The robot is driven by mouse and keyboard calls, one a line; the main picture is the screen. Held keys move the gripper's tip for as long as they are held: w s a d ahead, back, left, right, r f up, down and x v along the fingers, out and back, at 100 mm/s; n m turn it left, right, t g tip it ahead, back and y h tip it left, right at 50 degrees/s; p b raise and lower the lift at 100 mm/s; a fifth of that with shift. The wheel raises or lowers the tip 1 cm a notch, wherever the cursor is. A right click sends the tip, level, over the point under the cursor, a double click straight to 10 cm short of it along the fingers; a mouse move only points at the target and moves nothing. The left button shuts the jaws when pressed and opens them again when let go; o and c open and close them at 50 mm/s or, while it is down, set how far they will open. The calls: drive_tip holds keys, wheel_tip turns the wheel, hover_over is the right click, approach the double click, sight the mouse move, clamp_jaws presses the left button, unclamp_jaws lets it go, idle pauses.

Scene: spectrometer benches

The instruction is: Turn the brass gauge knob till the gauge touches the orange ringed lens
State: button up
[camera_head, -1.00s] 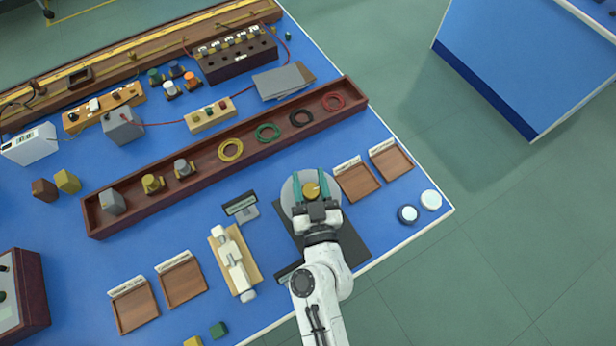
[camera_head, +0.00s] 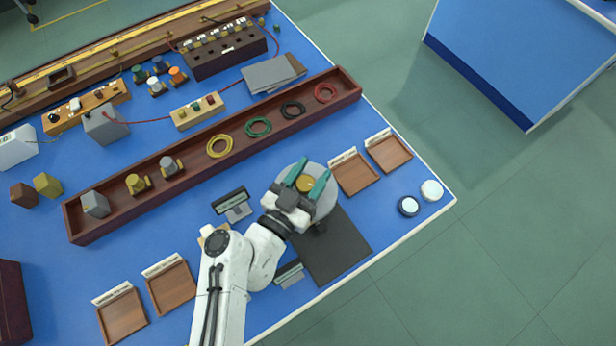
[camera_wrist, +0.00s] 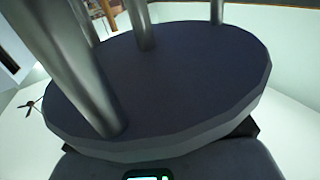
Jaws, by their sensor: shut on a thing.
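The brass gauge knob (camera_head: 305,184) sits above a pale grey round disc (camera_head: 327,200), at the far end of my arm in the head view. My gripper (camera_head: 308,180) has its teal fingers on either side of the knob and is shut on it. The wrist view shows a dark round plate (camera_wrist: 190,75) close up, with several grey metal posts against it. A small lit display (camera_wrist: 148,175) shows at that view's bottom edge.
A black mat (camera_head: 335,250) lies beside the disc. Two wooden trays (camera_head: 372,183) stand to the right, with two round white-topped pieces (camera_head: 408,206) near the table edge. A long wooden trough (camera_head: 195,187) runs behind.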

drive_tip(key=m+g+h+b, duration=0.3)
drive_tip(key=g+h+b, duration=0.1)
drive_tip(key=m+g+h+b, duration=0.2)
drive_tip(key=shift+s+d+f+m, duration=0.25)
drive_tip(key=shift+f+m, duration=0.05)
drive_tip(key=shift+f, duration=0.05)
drive_tip(key=m+g+h, duration=0.1)
drive_tip(key=m+g+h+b, duration=0.1)
drive_tip(key=g, duration=0.1)
drive_tip(key=shift+s+d+r, duration=0.1)
drive_tip(key=shift+s+r, duration=0.05)
drive_tip(key=shift+s, duration=0.05)
drive_tip(key=shift+s+m+g+h+b, duration=0.15)
drive_tip(key=shift+m+g+h+b, duration=0.15)
drive_tip(key=shift+m+g, duration=0.7)
drive_tip(key=shift+s+m+g+h+b, duration=0.2)
drive_tip(key=shift+m+g+b, duration=0.3)
drive_tip(key=shift+g, duration=0.9)
drive_tip(key=o, duration=1)
drive_tip(key=shift+c, duration=0.2)
drive_tip(key=shift+r, duration=0.1)
